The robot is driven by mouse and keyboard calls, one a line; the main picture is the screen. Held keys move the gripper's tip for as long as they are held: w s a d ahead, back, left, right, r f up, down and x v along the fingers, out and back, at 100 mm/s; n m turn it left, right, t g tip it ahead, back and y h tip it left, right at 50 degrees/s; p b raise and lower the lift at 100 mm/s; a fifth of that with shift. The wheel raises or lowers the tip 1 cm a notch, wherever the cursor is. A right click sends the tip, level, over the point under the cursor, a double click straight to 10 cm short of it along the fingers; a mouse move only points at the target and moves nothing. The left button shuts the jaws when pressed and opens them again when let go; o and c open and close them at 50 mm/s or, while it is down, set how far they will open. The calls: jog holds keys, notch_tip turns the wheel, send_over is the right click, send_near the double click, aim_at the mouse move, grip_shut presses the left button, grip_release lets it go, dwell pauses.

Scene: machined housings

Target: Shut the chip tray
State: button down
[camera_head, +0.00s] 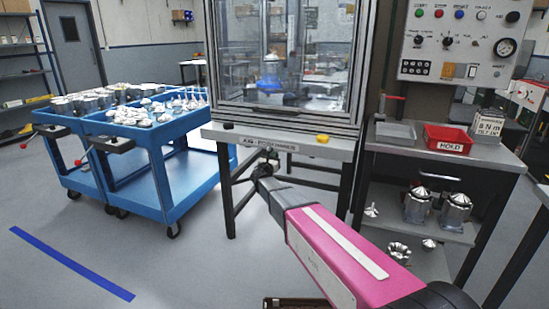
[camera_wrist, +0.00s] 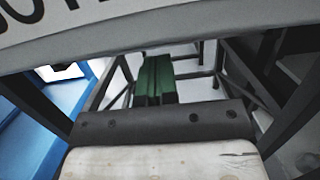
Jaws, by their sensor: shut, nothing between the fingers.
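No part can be made out for certain as the chip tray. A pale grey front panel with a small label (camera_head: 270,143) runs under the glazed machine. I cannot tell whether this panel is the tray's front or the stand's edge. My gripper (camera_head: 266,158) is at the end of my pink arm, just below and in front of the label. In the wrist view, my gripper's green-padded fingers (camera_wrist: 155,80) are together and hold nothing. The lettered grey panel (camera_wrist: 160,32) crosses the top of that view, above the fingers. Contact with it cannot be told.
The glazed machine (camera_head: 285,55) stands on dark legs with open space beneath. Blue carts (camera_head: 160,165) with metal parts stand to the left. A shelf bench (camera_head: 425,160) with a red bin (camera_head: 447,138) stands to the right.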

jog(key=v, duration=1.3)
jog(key=s+d+f+m+g+h, duration=0.1)
jog(key=s+d+f+m+g, duration=0.25)
jog(key=d+m, duration=0.35)
jog(key=s+d+f+m+g, duration=0.3)
jog(key=s+d+m+g, duration=0.1)
jog(key=d, duration=0.4)
jog(key=s+d+f+m+g+h, duration=0.1)
jog(key=s+d+f+m+g, duration=0.25)
jog(key=d+m, duration=0.35)
jog(key=s+d+f+m+g+y, duration=0.2)
jog(key=s+m+g+y, duration=0.2)
jog(key=s+m, duration=0.3)
jog(key=s+d+f+m+g+y, duration=0.2)
jog(key=s+m+y, duration=0.3)
jog(key=s, duration=0.5)
jog(key=shift+d+f+m+g, duration=0.2)
jog(key=shift+f+m+g, duration=0.55)
jog(key=shift+m+g, duration=0.15)
